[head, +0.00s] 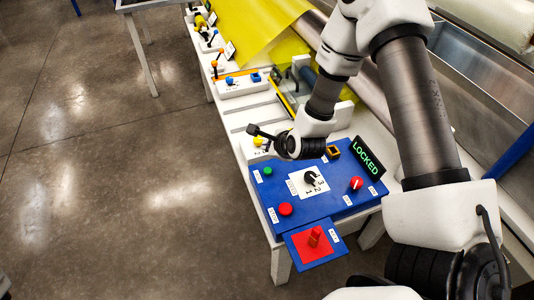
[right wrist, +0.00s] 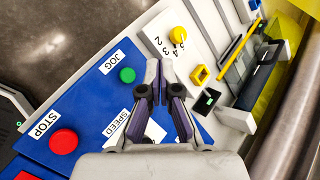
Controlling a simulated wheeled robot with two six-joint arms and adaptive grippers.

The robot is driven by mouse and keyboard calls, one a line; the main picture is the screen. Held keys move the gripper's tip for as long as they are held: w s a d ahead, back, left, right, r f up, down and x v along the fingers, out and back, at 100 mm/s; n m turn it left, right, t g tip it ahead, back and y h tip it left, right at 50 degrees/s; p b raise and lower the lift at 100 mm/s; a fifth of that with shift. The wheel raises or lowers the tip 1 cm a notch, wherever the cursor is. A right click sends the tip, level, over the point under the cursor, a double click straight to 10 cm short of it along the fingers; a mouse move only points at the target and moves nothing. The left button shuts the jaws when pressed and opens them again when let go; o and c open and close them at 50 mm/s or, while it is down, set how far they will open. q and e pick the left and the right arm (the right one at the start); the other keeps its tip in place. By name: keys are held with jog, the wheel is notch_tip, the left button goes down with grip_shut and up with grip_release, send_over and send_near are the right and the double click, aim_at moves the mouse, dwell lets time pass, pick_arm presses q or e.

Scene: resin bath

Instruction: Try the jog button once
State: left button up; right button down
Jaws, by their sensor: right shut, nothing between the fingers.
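The green jog button (head: 267,171) sits at the far left of the blue panel (head: 330,205). In the right wrist view the green button (right wrist: 127,74) is beside its JOG label (right wrist: 111,62). My right gripper (head: 252,130) is shut and empty. Its tips are above the panel's far edge, near a yellow knob (head: 259,141). In the right wrist view the gripper (right wrist: 160,66) covers the panel to the right of the green button, with the button uncovered beside the fingers. I see no contact with the button. My left gripper is not in view.
The panel also has a red stop button (head: 285,209), a black selector (head: 310,178), a red knob (head: 356,183) and a LOCKED display (head: 367,158). A red mushroom button (head: 315,236) stands at the near edge. Several knob boxes line the bench beyond. Floor lies open left.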

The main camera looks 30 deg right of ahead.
aim_at(268, 172)
notch_tip(268, 172, down, 8)
jog(key=b, duration=0.6)
jog(key=shift+r, duration=0.25)
jog(key=shift+f, duration=0.25)
dwell(1.1)
jog(key=shift+f+b, duration=0.4)
jog(key=shift+b, duration=0.4)
jog(key=shift+f+b, duration=0.5)
jog(key=shift+b, duration=0.1)
dwell(0.6)
jog(key=shift+r+p, duration=0.55)
jog(key=shift+r, duration=0.4)
